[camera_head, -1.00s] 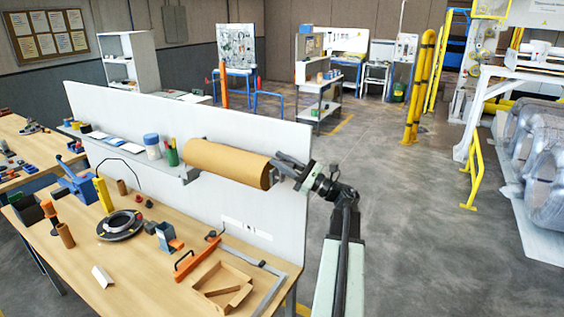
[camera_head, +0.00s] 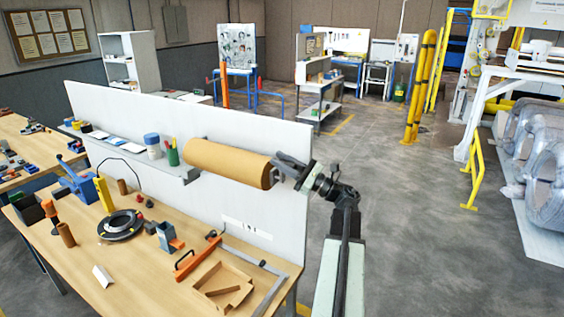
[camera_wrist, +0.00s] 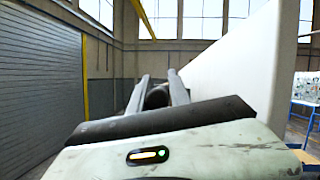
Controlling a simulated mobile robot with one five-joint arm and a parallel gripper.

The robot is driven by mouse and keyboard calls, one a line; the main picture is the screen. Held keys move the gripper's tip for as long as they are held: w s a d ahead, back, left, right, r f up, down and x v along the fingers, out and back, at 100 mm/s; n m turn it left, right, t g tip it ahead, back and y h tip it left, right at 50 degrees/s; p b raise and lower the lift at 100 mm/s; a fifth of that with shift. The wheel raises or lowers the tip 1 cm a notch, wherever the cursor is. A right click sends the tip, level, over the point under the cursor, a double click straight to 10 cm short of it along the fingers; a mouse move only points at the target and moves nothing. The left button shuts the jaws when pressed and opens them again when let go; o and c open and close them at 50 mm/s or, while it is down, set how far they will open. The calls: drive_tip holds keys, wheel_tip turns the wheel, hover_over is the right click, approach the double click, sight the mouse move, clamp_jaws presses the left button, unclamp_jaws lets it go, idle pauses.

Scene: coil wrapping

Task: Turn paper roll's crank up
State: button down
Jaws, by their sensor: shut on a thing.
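The brown paper roll (camera_head: 228,163) lies sideways along the white panel above the workbench. My gripper (camera_head: 279,170) is at the roll's right end. The crank is hidden behind the fingers in the head view, so its angle cannot be told. In the wrist view, my gripper's two fingers (camera_wrist: 159,92) point ahead and are shut on a dark rounded piece (camera_wrist: 157,97), which I take to be the crank's handle. The white panel (camera_wrist: 237,70) stands close on the right of the fingers in that view.
The workbench (camera_head: 130,270) below holds a black ring (camera_head: 121,224), an orange-handled tool (camera_head: 197,259) and a cardboard tray (camera_head: 224,290). A shelf with a white-and-blue jar (camera_head: 152,146) and a green pen cup (camera_head: 172,157) is left of the roll. The floor right of my arm is clear.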

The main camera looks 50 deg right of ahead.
sight(295, 168)
idle(0.3)
drive_tip(key=shift+d+m+h, duration=0.3)
drive_tip(key=shift+m+h, duration=0.1)
drive_tip(key=shift+m, duration=0.3)
drive_tip(key=c, duration=1.3)
unclamp_jaws()
drive_tip(key=shift+o, duration=0.2)
drive_tip(key=shift+w, duration=0.1)
drive_tip(key=b+v, duration=0.3)
drive_tip(key=v, duration=0.5)
drive_tip(key=shift+w, duration=0.1)
